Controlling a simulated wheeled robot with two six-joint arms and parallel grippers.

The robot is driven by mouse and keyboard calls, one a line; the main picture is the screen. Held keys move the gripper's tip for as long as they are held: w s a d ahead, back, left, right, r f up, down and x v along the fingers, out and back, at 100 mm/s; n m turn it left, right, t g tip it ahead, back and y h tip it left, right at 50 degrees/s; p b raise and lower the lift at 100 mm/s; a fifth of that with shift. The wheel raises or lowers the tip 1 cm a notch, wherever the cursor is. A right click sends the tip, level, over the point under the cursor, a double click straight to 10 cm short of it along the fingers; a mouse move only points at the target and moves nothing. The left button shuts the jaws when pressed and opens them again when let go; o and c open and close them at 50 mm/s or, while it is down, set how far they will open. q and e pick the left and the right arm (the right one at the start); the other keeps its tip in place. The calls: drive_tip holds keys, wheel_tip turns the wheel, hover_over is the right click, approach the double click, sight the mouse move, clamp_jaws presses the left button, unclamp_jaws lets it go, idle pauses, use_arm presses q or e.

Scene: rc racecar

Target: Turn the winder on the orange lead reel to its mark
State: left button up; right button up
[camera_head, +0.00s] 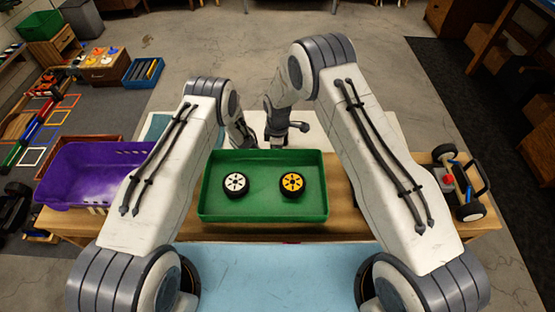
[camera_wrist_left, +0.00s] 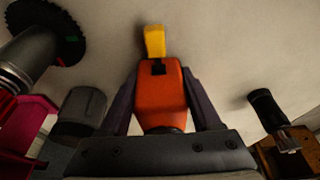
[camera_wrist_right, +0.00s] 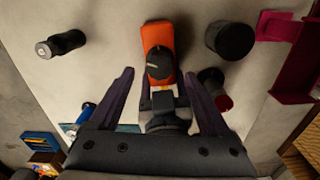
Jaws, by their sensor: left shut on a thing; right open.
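The orange lead reel (camera_wrist_left: 160,100) stands between the two dark fingers of my left gripper (camera_wrist_left: 161,80), which is shut on its body. A yellow piece (camera_wrist_left: 154,42) sticks out at its far end. In the right wrist view the reel (camera_wrist_right: 159,38) shows a dark round winder (camera_wrist_right: 159,62) on its face. My right gripper (camera_wrist_right: 160,75) is open, its fingertips spread on either side of the winder and apart from it. I cannot make out the mark. In the head view the reel and both fingertips are not visible.
A dark cylinder (camera_wrist_right: 229,40), a small black bottle-like thing (camera_wrist_right: 62,44) and a magenta holder (camera_wrist_right: 292,55) stand around the reel on the pale top. Nearer me, a green tray (camera_head: 262,212) holds two wheels. A purple bin (camera_head: 92,176) is left; a wheeled car part (camera_head: 466,190) is right.

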drive_tip(key=shift+f, duration=1.7)
clamp_jaws()
drive_tip(key=m, duration=0.4)
drive_tip(key=shift+m, duration=0.4)
unclamp_jaws()
wheel_tip(320, 180, up, 12)
